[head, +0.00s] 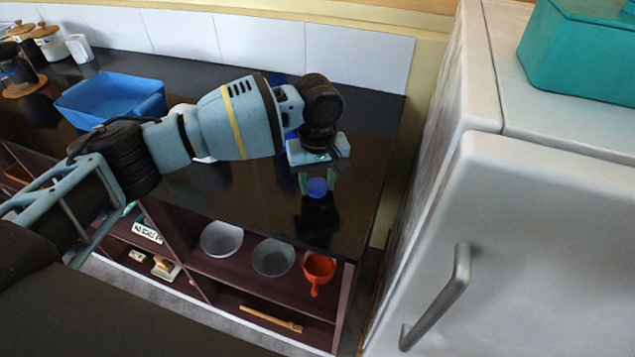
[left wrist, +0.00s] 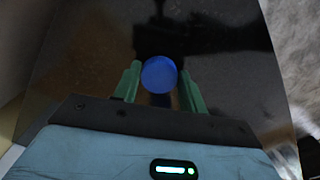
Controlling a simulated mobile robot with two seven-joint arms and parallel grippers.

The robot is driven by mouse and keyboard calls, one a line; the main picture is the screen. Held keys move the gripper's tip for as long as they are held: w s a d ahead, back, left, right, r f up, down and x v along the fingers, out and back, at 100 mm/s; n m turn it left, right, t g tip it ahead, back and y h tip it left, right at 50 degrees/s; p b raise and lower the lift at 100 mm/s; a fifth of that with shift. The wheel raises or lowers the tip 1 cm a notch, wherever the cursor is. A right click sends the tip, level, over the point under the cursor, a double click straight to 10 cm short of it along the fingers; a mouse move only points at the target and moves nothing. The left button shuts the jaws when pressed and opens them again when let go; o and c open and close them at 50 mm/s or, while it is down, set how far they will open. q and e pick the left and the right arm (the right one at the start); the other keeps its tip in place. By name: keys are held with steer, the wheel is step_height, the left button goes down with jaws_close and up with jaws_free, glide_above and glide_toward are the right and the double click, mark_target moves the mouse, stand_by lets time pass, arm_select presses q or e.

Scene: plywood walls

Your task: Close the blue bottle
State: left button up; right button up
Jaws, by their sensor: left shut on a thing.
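A round blue cap (head: 317,187) is held between the green fingers of my left gripper (head: 318,182), above the dark countertop near its front right end. In the left wrist view the cap (left wrist: 159,74) shows as a blue disc between the two fingertips. A blue thing (head: 291,135), probably the blue bottle, shows in small parts behind my left forearm and wrist; most of it is hidden. I cannot see its opening. My right gripper is not in view.
A blue tub (head: 108,98) stands on the counter (head: 362,120) at the left, with jars (head: 48,42) behind it. White things are partly hidden behind my arm. Bowls (head: 221,239) and an orange pan (head: 318,271) sit on the shelf below. A white fridge (head: 540,220) stands at the right.

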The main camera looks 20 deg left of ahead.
mark_target(316, 186)
arm_select(q)
step_height(316, 186, up, 3)
steer(key=shift+s+a+r, duration=0.1)
steer(key=shift+r, duration=0.05)
steer(key=s+a, duration=0.3)
steer(key=s+a+p, duration=0.1)
steer(key=s+a, duration=0.2)
steer(key=a, duration=0.1)
steer(key=s+a+r, duration=0.1)
steer(key=s+a, duration=0.2)
steer(key=a, duration=0.1)
steer(key=shift+a+p, duration=0.15)
steer(key=shift+p, duration=0.25)
steer(key=shift+s+a, duration=0.4)
steer(key=shift+a, duration=0.1)
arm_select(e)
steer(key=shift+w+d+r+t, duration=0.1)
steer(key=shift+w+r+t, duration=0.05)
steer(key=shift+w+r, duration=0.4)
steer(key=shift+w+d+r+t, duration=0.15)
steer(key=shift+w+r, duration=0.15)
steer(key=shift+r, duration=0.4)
arm_select(q)
steer(key=s+d+m, duration=0.6)
steer(key=shift+s+d+r, duration=0.25)
steer(key=shift+s+d, duration=0.05)
steer(key=shift+s, duration=0.05)
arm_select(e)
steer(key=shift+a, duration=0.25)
